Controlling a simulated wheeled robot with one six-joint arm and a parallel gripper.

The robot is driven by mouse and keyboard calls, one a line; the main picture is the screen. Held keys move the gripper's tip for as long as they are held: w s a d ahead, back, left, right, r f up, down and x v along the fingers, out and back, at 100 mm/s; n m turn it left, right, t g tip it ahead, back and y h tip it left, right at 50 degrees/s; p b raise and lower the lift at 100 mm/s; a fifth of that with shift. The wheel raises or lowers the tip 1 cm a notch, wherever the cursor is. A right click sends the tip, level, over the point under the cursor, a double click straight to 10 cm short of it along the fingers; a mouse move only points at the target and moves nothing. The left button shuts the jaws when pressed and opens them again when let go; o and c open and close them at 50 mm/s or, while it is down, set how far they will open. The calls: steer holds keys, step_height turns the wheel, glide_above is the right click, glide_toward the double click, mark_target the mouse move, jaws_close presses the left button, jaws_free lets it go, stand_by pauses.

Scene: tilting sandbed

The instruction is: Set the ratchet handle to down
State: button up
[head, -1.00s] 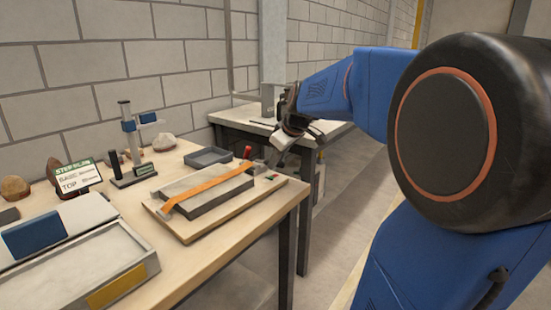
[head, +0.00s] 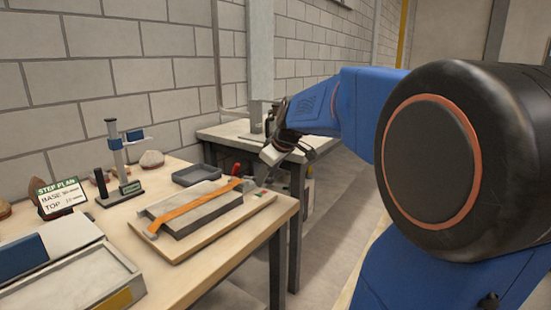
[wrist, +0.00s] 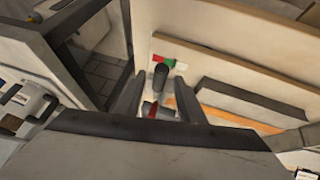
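An orange strap (head: 195,208) runs over a grey slab (head: 180,213) on a wooden board (head: 262,202) on the bench. A small red part (head: 236,169) shows at the strap's far right end. In the wrist view a dark round-ended handle (wrist: 160,75) and a red part (wrist: 153,110) lie between the fingers as seen by the camera; I cannot tell whether they touch them. A green and red label (wrist: 168,62) is just beyond. My gripper (wrist: 157,82) is open, its dark fingers apart. In the head view my gripper (head: 270,155) hangs above the bench's right end.
A grey tray (head: 197,172), a stand with a blue clamp (head: 125,165) and a step plan sign (head: 60,197) stand at the bench's back and left. A second table (head: 220,133) is behind my gripper. The floor right of the bench is open.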

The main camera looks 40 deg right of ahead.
steer(key=v, duration=1.6)
steer(key=shift+s+a+r, duration=0.1)
steer(key=s+a+f+m, duration=0.1)
steer(key=s+a+f, duration=0.4)
steer(key=f, duration=0.3)
steer(key=s+a+f+m+g, duration=0.1)
steer(key=s+a+f+m, duration=0.1)
steer(key=s+a+f, duration=0.4)
steer(key=s+a+f+m, duration=0.1)
steer(key=s+a+f, duration=0.4)
steer(key=s+f, duration=0.3)
step_height(320, 180, down, 4)
steer(key=shift+a+f+g, duration=0.1)
steer(key=shift+a+g, duration=0.1)
steer(key=shift+g, duration=0.2)
steer(key=shift+s, duration=0.1)
